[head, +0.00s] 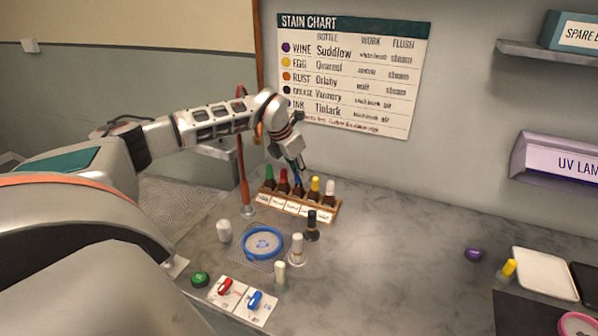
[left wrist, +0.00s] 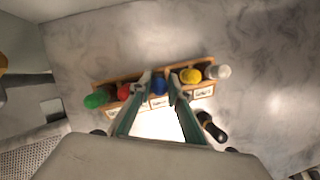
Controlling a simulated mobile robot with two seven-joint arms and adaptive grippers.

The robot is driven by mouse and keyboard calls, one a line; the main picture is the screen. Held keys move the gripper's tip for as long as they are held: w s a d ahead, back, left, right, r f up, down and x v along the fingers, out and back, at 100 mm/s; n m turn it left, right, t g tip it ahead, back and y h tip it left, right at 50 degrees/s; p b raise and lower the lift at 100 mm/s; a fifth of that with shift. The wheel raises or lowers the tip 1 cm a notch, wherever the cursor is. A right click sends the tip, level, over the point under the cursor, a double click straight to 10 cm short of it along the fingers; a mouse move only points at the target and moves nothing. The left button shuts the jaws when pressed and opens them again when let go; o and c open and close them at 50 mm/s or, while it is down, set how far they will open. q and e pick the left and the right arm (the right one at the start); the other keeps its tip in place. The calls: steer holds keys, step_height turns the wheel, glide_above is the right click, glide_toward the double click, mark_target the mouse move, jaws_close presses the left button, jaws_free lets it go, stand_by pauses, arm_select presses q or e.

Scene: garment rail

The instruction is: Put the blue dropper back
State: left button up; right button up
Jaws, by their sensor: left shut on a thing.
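The blue dropper (head: 297,181) is upright in the middle place of the wooden rack (head: 318,214), and its blue cap also shows in the left wrist view (left wrist: 159,87). My left gripper (head: 298,166) reaches down over the rack, with its fingers on either side of the blue cap; it is shut on the dropper. The dropper's lower part is hidden, so I cannot tell if it is fully seated. Green (head: 268,173) and red (head: 283,182) droppers stand to its left, yellow (head: 315,186) and white (head: 331,189) to its right. My right gripper is not in view.
A black-capped bottle (head: 312,226) stands just in front of the rack. A blue ring (head: 263,243), white bottles (head: 297,250) and red and blue switches (head: 239,296) are nearer. A red-brown post (head: 243,175) rises left of the rack. The counter to the right is mostly clear.

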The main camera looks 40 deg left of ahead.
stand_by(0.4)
arm_select(q)
steer(key=shift+f, duration=0.35)
steer(key=shift+f, duration=0.15)
steer(key=o, duration=0.8)
